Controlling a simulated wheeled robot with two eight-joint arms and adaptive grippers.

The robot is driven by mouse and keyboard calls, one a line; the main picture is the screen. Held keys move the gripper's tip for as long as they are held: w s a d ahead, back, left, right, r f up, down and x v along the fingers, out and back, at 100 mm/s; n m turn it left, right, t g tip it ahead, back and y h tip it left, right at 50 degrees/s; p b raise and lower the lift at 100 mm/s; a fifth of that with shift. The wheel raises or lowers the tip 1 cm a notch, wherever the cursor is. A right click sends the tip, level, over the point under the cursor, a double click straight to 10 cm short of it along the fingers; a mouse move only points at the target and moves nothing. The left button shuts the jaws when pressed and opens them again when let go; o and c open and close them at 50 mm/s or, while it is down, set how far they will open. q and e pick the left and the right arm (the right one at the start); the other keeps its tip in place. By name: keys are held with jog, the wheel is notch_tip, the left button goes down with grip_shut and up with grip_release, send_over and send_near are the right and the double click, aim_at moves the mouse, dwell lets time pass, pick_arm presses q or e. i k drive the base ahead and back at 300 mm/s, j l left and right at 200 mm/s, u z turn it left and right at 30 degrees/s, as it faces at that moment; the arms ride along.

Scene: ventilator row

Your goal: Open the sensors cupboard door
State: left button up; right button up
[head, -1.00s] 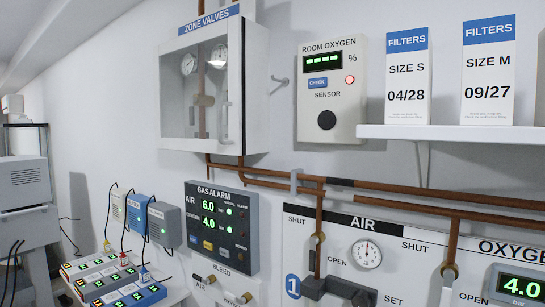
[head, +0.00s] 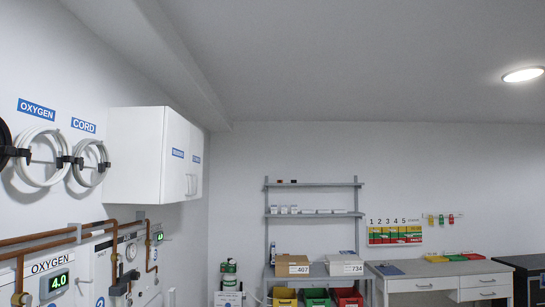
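A white wall cupboard (head: 135,155) hangs on the left wall in the head view. Its front has two doors seen at a steep angle, the near door (head: 174,160) and the far door (head: 197,165). Each carries a small blue label that is too small to read, so I cannot tell which is the sensors door. Both doors look shut. Small handles (head: 191,184) show low down where the doors meet. Neither of my grippers is in view.
Hose coils (head: 40,157) hang left of the cupboard, with copper pipes (head: 70,236) and an oxygen panel (head: 53,282) below. A shelf rack (head: 315,215) with boxes and coloured bins stands at the back. A drawer desk (head: 435,284) is at the right.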

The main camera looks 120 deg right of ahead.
aim_at(174, 176)
jog(key=z, duration=3.4)
jog(key=i+l, duration=0.5)
jog(key=i, duration=0.15)
jog(key=i+l+u, duration=0.1)
jog(key=i+l, duration=0.45)
jog(key=i, duration=0.15)
